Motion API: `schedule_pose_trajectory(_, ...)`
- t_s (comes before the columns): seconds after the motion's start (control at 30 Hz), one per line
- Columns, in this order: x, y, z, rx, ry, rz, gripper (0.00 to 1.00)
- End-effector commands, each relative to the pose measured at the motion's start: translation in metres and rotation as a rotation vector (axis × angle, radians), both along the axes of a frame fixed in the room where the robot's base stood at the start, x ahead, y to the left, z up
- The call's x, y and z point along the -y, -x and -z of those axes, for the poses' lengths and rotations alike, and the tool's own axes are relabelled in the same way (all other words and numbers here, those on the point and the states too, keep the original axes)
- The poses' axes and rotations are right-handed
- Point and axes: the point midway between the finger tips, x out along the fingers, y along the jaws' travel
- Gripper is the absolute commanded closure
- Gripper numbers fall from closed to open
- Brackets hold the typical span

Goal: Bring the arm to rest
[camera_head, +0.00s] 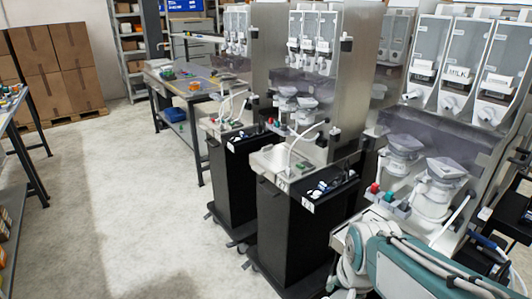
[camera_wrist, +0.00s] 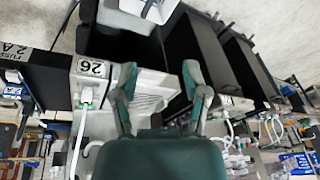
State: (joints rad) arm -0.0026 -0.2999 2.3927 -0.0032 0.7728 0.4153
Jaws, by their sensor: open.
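My gripper (camera_wrist: 159,72) shows in the wrist view with its two dark green fingers spread apart. The gap between them holds nothing. In the head view my green and white arm (camera_head: 408,272) is at the lower right, in front of the nearest dispenser station (camera_head: 455,50). My fingertips cannot be made out there.
Dispenser stations on black wheeled cabinets (camera_head: 298,240) stand in a row to the right. A workbench (camera_head: 190,88) with small items is further back. Stacked cardboard boxes (camera_head: 55,65) stand at the back left. The grey floor (camera_head: 125,190) between is clear.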

Motion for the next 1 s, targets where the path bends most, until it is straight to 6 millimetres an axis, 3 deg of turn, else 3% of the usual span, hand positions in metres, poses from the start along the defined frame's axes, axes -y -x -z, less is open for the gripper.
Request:
schedule_pose_trajectory(0.2, 0.0, 0.031, -0.035, 0.093, 0.05, -0.152, 0.41)
schedule_pose_trajectory(0.5, 0.0, 0.072, -0.064, 0.194, 0.132, -0.339, 0.41)
schedule_pose_trajectory(1.0, 0.0, 0.081, -0.068, 0.212, 0.152, -0.383, 0.41)
